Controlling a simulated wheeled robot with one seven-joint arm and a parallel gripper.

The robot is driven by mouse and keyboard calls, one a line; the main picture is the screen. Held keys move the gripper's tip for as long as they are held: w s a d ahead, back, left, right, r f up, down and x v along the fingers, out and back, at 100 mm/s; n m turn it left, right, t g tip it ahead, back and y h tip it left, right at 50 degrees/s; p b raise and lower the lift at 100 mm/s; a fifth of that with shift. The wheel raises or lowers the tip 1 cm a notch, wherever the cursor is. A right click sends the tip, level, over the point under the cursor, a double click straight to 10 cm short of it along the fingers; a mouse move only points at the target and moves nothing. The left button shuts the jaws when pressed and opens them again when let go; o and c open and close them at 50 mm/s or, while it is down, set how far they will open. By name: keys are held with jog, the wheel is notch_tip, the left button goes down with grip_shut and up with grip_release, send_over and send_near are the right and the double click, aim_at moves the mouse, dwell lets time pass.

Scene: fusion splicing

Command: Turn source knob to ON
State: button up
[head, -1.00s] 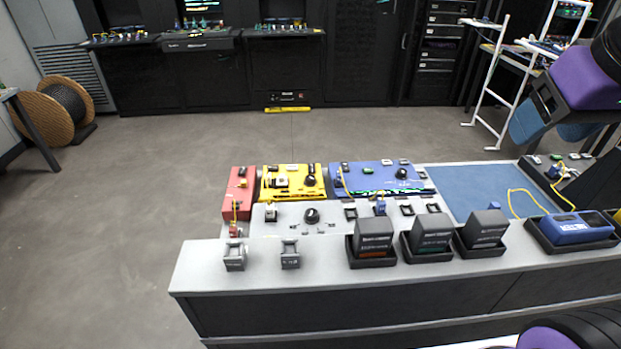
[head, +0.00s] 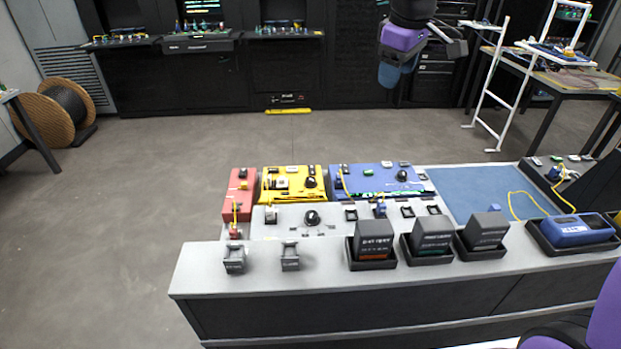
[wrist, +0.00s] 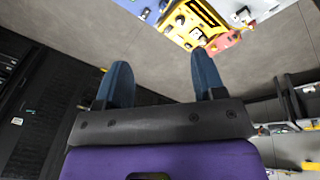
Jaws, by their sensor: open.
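Several black round knobs show in the head view: one on the yellow unit (head: 311,182), one on the blue unit (head: 402,175), one on the grey panel (head: 312,217). Their labels are too small to read, so I cannot tell which is the source knob or how it is set. My gripper (head: 392,76) hangs in the air beyond and above the blue unit, apart from everything. In the wrist view my gripper (wrist: 162,78) has its two blue fingers spread, with nothing between them. The yellow unit (wrist: 193,22) shows past the fingertips there, upside down.
A red unit (head: 238,196) stands left of the yellow one. Dark holders with grey blocks (head: 373,240) line the bench front. A blue mat (head: 468,187) and a blue device (head: 570,230) lie to the right.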

jog(key=w+a+f+n+g, duration=0.1)
jog(key=w+a+f+n, duration=0.55)
jog(key=w+f, duration=0.65)
jog(key=n+g, duration=0.2)
send_over(310, 179)
notch_tip(310, 179, down, 18)
notch_tip(310, 179, down, 11)
jog(key=shift+d+r, duration=0.1)
jog(key=shift+r, duration=0.05)
jog(key=c, duration=0.9)
